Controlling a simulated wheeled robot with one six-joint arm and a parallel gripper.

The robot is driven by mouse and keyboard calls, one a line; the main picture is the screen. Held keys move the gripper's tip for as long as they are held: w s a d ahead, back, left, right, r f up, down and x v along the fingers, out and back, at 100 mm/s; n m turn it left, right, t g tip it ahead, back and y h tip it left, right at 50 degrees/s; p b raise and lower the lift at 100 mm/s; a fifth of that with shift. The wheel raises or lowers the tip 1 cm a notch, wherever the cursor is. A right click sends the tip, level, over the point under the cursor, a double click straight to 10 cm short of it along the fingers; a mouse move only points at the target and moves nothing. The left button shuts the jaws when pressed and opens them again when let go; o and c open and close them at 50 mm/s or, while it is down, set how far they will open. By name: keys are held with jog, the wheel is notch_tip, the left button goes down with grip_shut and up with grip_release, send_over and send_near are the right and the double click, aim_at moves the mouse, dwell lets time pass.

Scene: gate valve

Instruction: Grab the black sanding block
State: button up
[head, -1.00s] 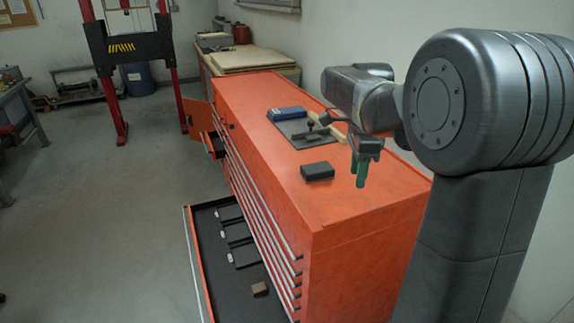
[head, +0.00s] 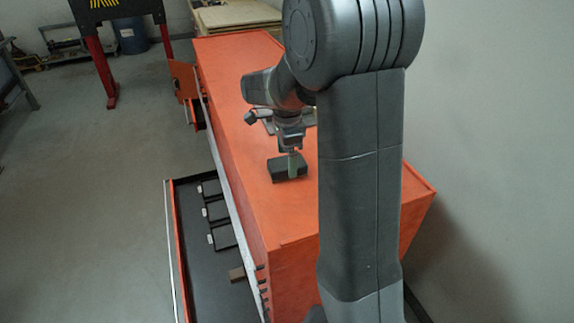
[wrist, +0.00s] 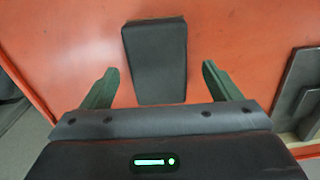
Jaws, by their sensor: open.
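The black sanding block (head: 287,168) lies flat on the orange top of the tool cabinet. In the wrist view the block (wrist: 155,58) sits just ahead of my gripper, centred across the gap. My gripper (wrist: 160,86) is open, with one green finger to each side of the block's near end and a gap on both sides. In the head view my gripper (head: 292,164) points down at the block, and one green finger hides part of it. Whether the fingertips are level with the block or above it, I cannot tell.
The orange cabinet top (head: 225,75) is clear to the left. A grey tray (wrist: 298,95) lies to the right in the wrist view. A low drawer (head: 187,240) stands open at the cabinet's left, with a brown block (head: 237,273) in it. My arm hides the cabinet's right part.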

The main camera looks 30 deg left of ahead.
jog(key=shift+f, duration=0.7)
jog(key=shift+s+f, duration=0.1)
jog(key=shift+f, duration=0.4)
jog(key=c, duration=1.1)
